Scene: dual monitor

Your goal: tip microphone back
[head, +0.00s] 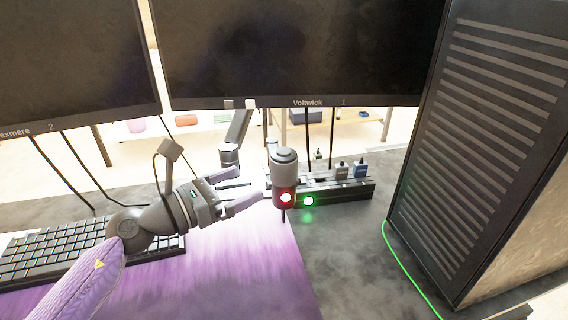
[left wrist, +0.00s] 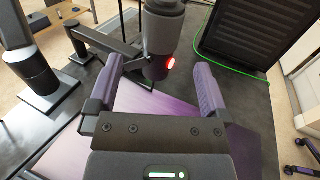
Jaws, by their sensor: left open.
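The microphone (head: 284,175) is a grey cylinder with a dark lower part and a lit red spot. It hangs upright from a grey jointed arm (head: 237,130) in front of the right monitor. In the left wrist view the microphone (left wrist: 162,38) stands between and beyond the fingertips. My left gripper (head: 250,188) comes in from the left, its two purple-grey fingers spread and pointing at the microphone. In the left wrist view the left gripper (left wrist: 157,70) is open with nothing clamped. Whether a finger touches the microphone I cannot tell. My right gripper does not show.
Two dark monitors (head: 300,50) stand behind. A black computer tower (head: 480,140) stands at the right with a green cable (head: 408,270) beside it. A black dock (head: 335,190) with a green light sits behind the microphone. A keyboard (head: 60,245) lies at the left. Desk space at front right is clear.

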